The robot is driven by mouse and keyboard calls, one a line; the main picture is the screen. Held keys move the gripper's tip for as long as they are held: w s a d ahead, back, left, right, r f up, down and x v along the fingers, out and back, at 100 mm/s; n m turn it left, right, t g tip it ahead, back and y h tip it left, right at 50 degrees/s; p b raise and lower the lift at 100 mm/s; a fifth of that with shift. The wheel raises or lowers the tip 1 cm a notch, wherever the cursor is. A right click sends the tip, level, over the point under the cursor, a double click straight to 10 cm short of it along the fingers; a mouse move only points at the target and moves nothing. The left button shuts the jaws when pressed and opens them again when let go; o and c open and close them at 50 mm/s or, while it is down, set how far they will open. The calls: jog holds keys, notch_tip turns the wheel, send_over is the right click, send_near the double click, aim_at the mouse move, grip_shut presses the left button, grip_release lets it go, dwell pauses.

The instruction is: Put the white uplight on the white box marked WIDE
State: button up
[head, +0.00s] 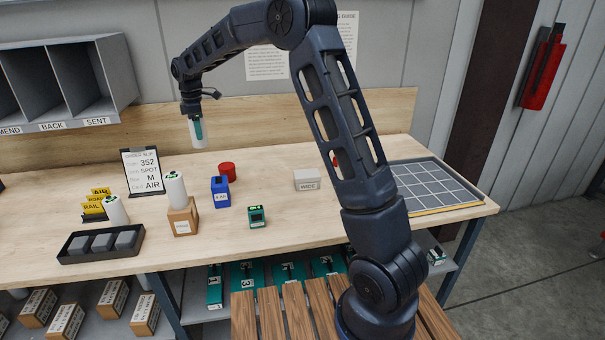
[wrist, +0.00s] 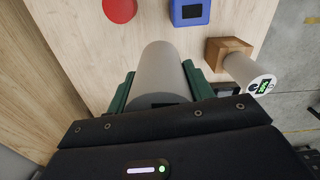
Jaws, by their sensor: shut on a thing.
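My gripper (head: 197,128) is shut on a white cylinder, the white uplight (head: 199,138), held upright above the back of the bench. In the wrist view the uplight (wrist: 160,62) sits between the green fingers of my gripper (wrist: 160,88); its near end is partly hidden by the gripper body. The white box marked WIDE (head: 307,185) stands on the bench to the right of my gripper, left of my arm. Its top looks bare. It is not seen in the wrist view.
A brown box (head: 183,222) bears another white cylinder (head: 176,190). A blue box (head: 220,193), a red cylinder (head: 228,172) and a small green device (head: 257,217) stand between it and the WIDE box. A gridded tray (head: 435,187) lies right of my arm.

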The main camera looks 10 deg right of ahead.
jog(key=w+d+r, duration=0.1)
jog(key=d+r, duration=0.1)
jog(key=d, duration=0.8)
jog(key=w+d+r, duration=0.1)
jog(key=d, duration=0.9)
send_over(307, 173)
notch_tip(307, 173, down, 18)
jog(key=shift+s+f, duration=0.1)
jog(key=shift+f, duration=0.1)
jog(key=o, duration=1.4)
